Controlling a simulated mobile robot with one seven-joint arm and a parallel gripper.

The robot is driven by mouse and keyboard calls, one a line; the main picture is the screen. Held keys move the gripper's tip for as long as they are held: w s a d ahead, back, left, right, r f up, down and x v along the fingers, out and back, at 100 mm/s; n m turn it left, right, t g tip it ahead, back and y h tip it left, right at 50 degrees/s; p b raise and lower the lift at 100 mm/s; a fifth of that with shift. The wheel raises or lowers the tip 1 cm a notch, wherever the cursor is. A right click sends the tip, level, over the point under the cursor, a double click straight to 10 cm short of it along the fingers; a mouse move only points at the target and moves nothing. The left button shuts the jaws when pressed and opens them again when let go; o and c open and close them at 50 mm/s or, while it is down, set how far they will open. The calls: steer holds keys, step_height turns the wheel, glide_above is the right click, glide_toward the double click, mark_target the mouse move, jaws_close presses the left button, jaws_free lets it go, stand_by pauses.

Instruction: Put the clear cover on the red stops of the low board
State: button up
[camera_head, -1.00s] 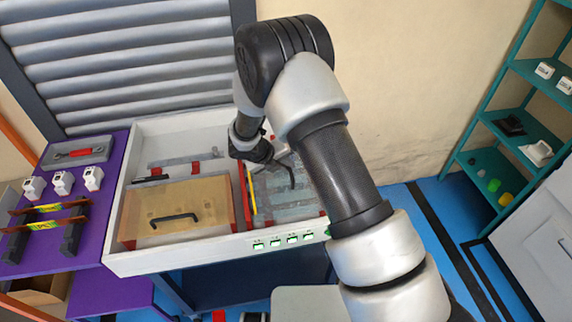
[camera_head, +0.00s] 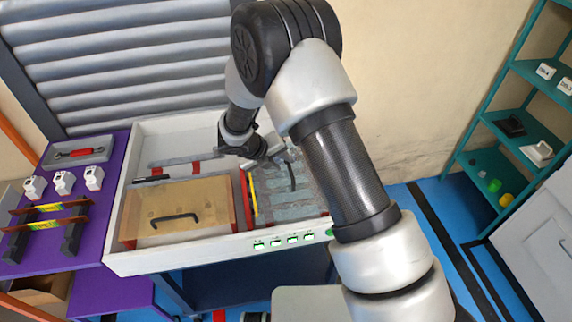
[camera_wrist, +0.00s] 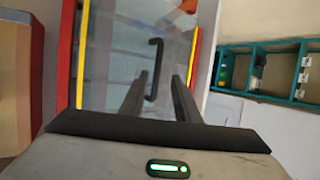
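The clear cover (camera_head: 275,188) lies over the low board in the right half of the white bench tray. It has yellow edge strips (camera_wrist: 83,50) and a black bar handle (camera_head: 292,176). Red stops (camera_wrist: 66,60) run beside its left edge in the wrist view, and another red piece (camera_wrist: 188,5) shows at its far end. Whether the cover rests fully on the stops cannot be told. My gripper (camera_wrist: 160,76) is open above the cover. Its two fingers stand apart on either side of the handle, with visible gaps. The board under the cover is partly visible through it.
Left of the cover is a brown board (camera_head: 190,208) with a black handle. Green-lit buttons (camera_head: 292,238) line the white tray's front edge (camera_head: 200,255). A purple table (camera_head: 85,230) stands left; teal shelves (camera_head: 490,170) stand right.

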steer(key=v, duration=0.8)
steer(key=s+d+r+m+g+y, duration=0.1)
steer(key=s+d+r+m, duration=0.3)
steer(key=d+r+m, duration=0.4)
steer(key=s+d+r+m+g, duration=0.1)
steer(key=s+d+r+m, duration=0.45)
steer(key=r+m, duration=0.45)
steer(key=s+d+r+m+t+y, duration=0.1)
steer(key=s+d+r+m+y, duration=0.1)
steer(key=s+m, duration=0.6)
steer(key=s+d+r+m+t+y, duration=0.1)
steer(key=s+r+m, duration=0.4)
steer(key=m, duration=0.8)
steer(key=shift+s+d+r+y, duration=0.3)
steer(key=shift+s+d+y, duration=0.45)
steer(key=shift+s, duration=0.95)
steer(key=shift+d, duration=0.1)
